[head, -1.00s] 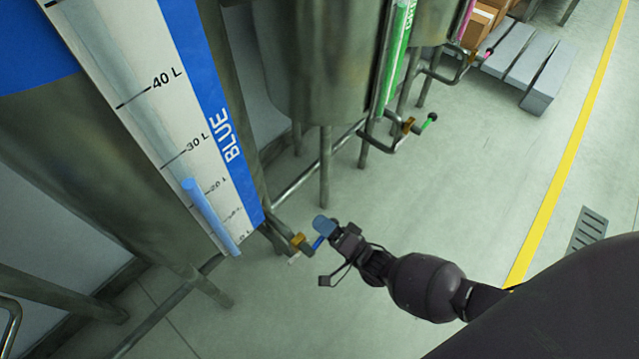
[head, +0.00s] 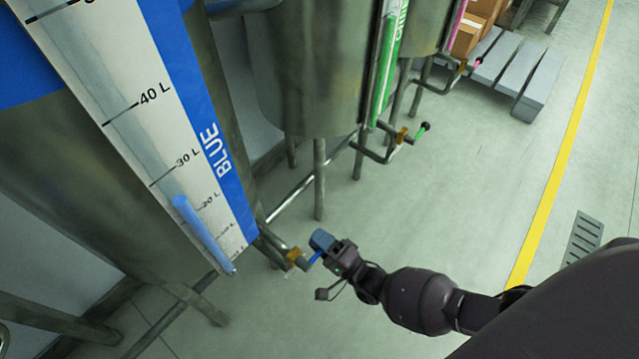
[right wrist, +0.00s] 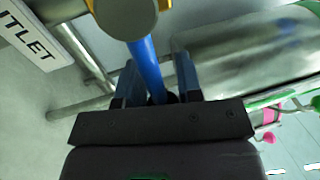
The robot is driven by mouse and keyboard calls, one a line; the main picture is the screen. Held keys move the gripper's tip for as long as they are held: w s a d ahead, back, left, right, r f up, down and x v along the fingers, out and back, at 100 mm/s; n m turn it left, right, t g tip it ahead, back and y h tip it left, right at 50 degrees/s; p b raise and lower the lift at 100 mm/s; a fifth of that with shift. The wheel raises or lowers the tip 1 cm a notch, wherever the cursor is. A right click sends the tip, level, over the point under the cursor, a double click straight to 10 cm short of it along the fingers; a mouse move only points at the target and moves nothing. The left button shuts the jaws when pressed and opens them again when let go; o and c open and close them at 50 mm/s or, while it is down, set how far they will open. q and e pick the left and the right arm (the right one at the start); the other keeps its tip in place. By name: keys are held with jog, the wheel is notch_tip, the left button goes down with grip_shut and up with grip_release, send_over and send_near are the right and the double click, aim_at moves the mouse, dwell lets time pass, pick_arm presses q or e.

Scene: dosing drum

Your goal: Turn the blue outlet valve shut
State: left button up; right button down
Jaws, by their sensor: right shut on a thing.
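The blue outlet valve has a brass-coloured body (head: 297,259) on the pipe at the foot of the blue drum. Its blue handle (head: 315,257) sticks out toward my right gripper (head: 322,248), which is shut on it. In the right wrist view the blue handle (right wrist: 148,65) runs from a rounded grey part down between the two fingers of the right gripper (right wrist: 157,78). The handle's end is hidden in the gripper. My left gripper is not in view.
The green drum's valve (head: 402,136) and a pink-handled valve (head: 470,66) stand farther back. Steel drum legs and pipes (head: 319,180) surround the blue valve. A grey pallet (head: 510,70) with boxes is at the top right. The floor (head: 470,190) to the right is clear.

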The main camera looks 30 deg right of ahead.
jog(key=shift+s+f, duration=0.1)
jog(key=c, duration=0.8)
grip_release()
pick_arm(q)
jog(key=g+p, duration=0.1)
jog(key=p, duration=0.2)
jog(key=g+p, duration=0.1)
jog(key=p, duration=0.2)
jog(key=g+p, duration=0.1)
jog(key=p, duration=0.1)
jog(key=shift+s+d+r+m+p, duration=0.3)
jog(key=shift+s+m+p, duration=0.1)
pick_arm(e)
notch_tip(320, 180, up, 20)
jog(key=shift+r, duration=0.1)
